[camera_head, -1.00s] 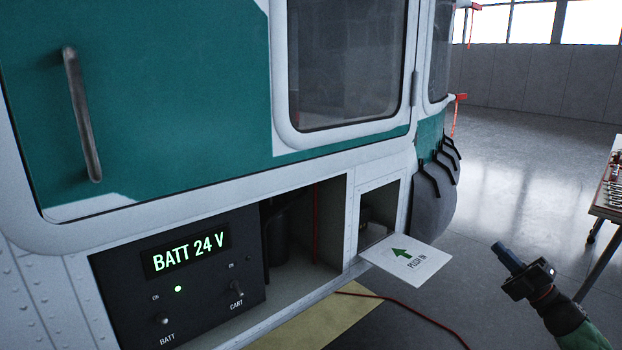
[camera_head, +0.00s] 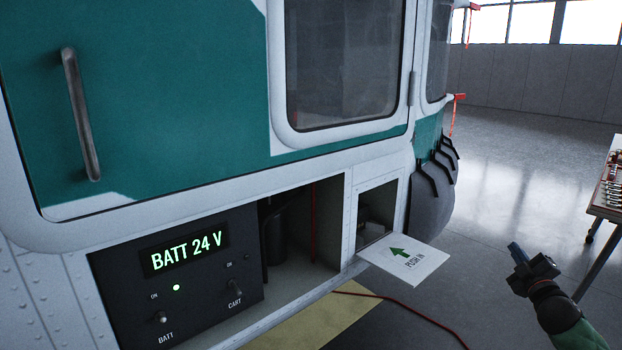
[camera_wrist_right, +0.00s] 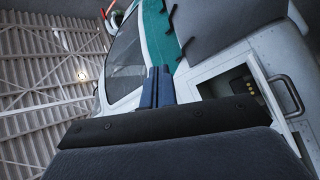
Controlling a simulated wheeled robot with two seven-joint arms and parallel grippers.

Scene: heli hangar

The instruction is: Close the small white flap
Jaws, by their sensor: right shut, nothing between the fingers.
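The small white flap (camera_head: 405,260) hangs open, lying about flat and sticking out from the lower edge of its opening (camera_head: 376,215) in the helicopter's side. My left gripper is not in view.
A black panel (camera_head: 190,280) reading "BATT 24 V" and an open bay (camera_head: 310,235) lie left of the flap. A red cable (camera_head: 430,325) runs on the floor below. A table with tools (camera_head: 607,195) stands at the right edge. The floor between is clear.

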